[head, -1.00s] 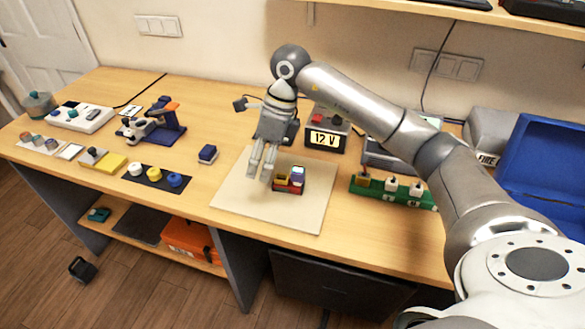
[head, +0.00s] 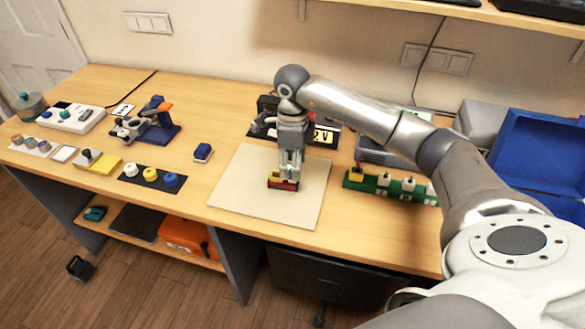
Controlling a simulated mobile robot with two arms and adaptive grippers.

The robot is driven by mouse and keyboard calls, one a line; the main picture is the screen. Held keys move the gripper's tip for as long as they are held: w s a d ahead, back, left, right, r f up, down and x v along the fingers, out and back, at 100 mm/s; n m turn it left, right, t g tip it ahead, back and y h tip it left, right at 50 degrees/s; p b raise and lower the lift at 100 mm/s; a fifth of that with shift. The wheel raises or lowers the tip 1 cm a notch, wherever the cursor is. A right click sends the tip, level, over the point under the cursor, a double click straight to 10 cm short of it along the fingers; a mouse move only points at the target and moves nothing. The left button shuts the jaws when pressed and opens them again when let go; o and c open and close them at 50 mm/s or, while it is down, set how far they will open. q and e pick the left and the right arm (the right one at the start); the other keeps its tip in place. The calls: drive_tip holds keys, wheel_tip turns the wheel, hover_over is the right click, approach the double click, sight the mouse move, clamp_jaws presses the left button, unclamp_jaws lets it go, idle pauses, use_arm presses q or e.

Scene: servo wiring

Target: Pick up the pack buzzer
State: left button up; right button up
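A small assembly (head: 284,184) with red, yellow and dark parts sits on the pale square board (head: 240,190). I cannot tell for sure which thing is the pack buzzer; no label for it can be read. My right gripper (head: 290,174) points down directly over this assembly, its fingertips at or just above its top. The fingers hide the bluish-white upper part seen there earlier. A slight gap shows between the fingers, but whether they grip anything is unclear. My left gripper is not in view.
A green strip with several blocks (head: 390,187) lies to the right, and a blue block (head: 203,152) to the left. A dark mat with round knobs (head: 152,180) is further left. The board's front is clear.

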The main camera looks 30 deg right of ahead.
drive_tip(key=shift+f, duration=1.25)
drive_tip(key=c, duration=1)
drive_tip(key=shift+r, duration=0.5)
wheel_tip(320, 180, up, 2)
drive_tip(key=shift+r, duration=0.15)
drive_tip(key=s+a+r+b, duration=0.1)
drive_tip(key=s+r, duration=0.2)
drive_tip(key=s, duration=0.1)
drive_tip(key=s+a+r+b, duration=0.1)
drive_tip(key=s+a+r, duration=0.1)
drive_tip(key=s+r, duration=0.1)
drive_tip(key=s+a+r+b, duration=0.2)
drive_tip(key=s+r, duration=0.1)
drive_tip(key=s, duration=0.3)
drive_tip(key=shift+a+r, duration=0.1)
drive_tip(key=shift+r, duration=0.3)
